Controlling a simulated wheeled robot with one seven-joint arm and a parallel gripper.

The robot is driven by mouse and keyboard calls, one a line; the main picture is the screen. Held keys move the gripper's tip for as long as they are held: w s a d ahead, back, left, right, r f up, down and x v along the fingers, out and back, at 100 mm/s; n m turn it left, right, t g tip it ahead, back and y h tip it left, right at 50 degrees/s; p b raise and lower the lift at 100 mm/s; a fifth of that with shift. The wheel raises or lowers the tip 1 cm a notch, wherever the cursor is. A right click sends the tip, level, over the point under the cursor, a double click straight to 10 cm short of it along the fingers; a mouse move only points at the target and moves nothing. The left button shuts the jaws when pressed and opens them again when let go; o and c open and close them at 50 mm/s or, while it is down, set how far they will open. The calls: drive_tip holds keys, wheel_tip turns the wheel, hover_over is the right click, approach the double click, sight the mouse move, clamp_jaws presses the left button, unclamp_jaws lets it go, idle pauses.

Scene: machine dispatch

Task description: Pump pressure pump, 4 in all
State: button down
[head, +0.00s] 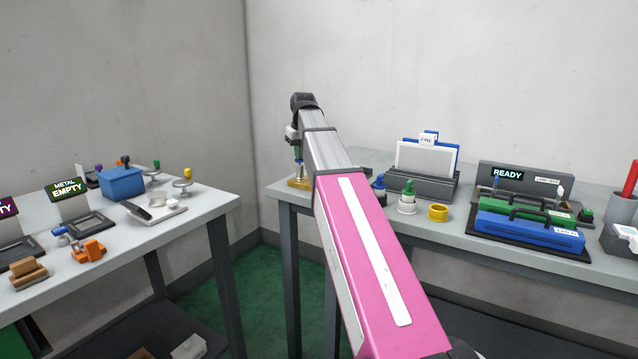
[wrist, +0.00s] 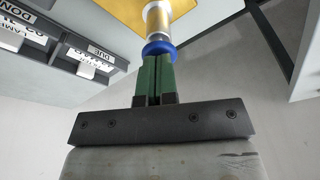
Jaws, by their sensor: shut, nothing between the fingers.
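The pressure pump stands at the left end of the right-hand table, with a yellow base (head: 299,184) and a slim upright column. In the wrist view its yellow base (wrist: 140,14), pale metal column (wrist: 157,20) and blue cap (wrist: 158,48) show. My gripper (wrist: 157,60) has green fingers, shut together and empty, pointing down at the blue cap. The fingertips are at the cap; I cannot tell if they touch it. In the head view my gripper (head: 298,153) is directly above the pump, partly hidden by my arm.
Right of the pump are a green-topped white bottle (head: 407,203), a yellow ring (head: 438,213), a sign holder marked FINE (head: 426,157) and a READY station (head: 510,176). The left table (head: 190,217) holds a blue box (head: 122,184) and several small parts. A floor gap separates the tables.

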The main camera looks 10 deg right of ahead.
drive_tip(key=shift+f, duration=0.3)
drive_tip(key=shift+r, duration=0.1)
drive_tip(key=shift+w+v, duration=0.25)
drive_tip(key=shift+v, duration=0.9)
drive_tip(key=shift+w+v, duration=0.25)
drive_tip(key=shift+v, duration=0.95)
drive_tip(key=shift+a+f, duration=0.1)
drive_tip(key=shift+f, duration=0.15)
drive_tip(key=shift+s+x, duration=0.2)
drive_tip(key=shift+x, duration=0.85)
drive_tip(key=shift+s+x, duration=0.25)
drive_tip(key=shift+x, duration=0.8)
drive_tip(key=shift+w+v, duration=0.25)
drive_tip(key=shift+v, duration=0.9)
drive_tip(key=shift+w+v, duration=0.25)
drive_tip(key=shift+v, duration=0.95)
drive_tip(key=shift+f, duration=0.4)
